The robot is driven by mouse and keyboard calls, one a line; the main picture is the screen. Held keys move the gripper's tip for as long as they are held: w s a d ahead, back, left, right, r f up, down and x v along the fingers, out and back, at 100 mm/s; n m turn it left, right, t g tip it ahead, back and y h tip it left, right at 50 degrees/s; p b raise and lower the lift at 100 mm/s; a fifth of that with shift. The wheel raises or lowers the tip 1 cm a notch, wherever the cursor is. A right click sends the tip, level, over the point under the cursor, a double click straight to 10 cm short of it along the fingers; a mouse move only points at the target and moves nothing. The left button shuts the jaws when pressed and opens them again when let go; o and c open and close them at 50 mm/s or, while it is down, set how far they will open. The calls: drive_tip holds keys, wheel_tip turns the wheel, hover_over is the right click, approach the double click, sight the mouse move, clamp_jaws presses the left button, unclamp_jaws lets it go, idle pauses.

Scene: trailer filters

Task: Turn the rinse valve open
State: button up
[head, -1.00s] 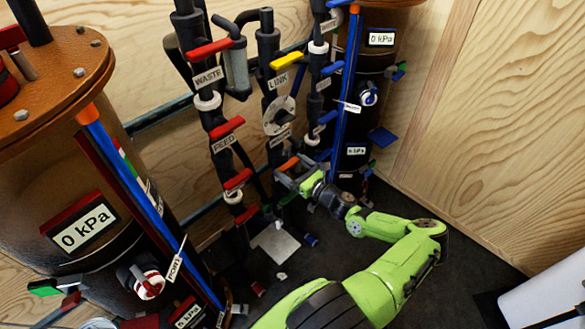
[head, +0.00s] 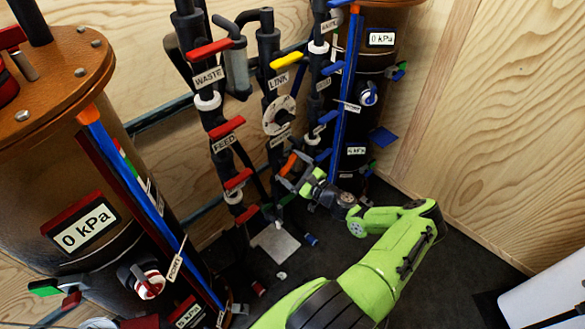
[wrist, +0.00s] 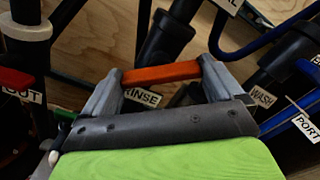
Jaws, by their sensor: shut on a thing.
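The rinse valve's orange handle (head: 288,165) shows in the head view on the low middle pipework, slanting up to the right. In the wrist view the orange handle (wrist: 162,74) lies across between my two grey fingers. My gripper (wrist: 163,80) is shut on the handle, with a finger at each end. A RINSE label (wrist: 143,97) shows just below it, partly covered by my gripper. In the head view my gripper (head: 293,178) reaches the handle from the lower right. The valve body is mostly hidden.
Pipes with red WASTE (head: 210,50) and FEED (head: 227,127) handles stand to the left. A yellow LINK handle (head: 286,61) is above. Blue handles (head: 327,117) and a dark tank (head: 375,100) are close on the right.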

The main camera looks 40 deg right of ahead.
drive_tip(key=n, duration=0.5)
drive_tip(key=shift+f+n+b, duration=0.1)
drive_tip(key=shift+n+b, duration=0.2)
drive_tip(key=shift+b, duration=0.1)
drive_tip(key=shift+n+b, duration=0.4)
drive_tip(key=shift+n, duration=1.9)
drive_tip(key=o, duration=0.7)
drive_tip(key=s+p, duration=0.3)
drive_tip(key=s, duration=1.2)
drive_tip(key=shift+s+d, duration=0.2)
drive_tip(key=shift+s, duration=0.2)
drive_tip(key=shift+w, duration=0.1)
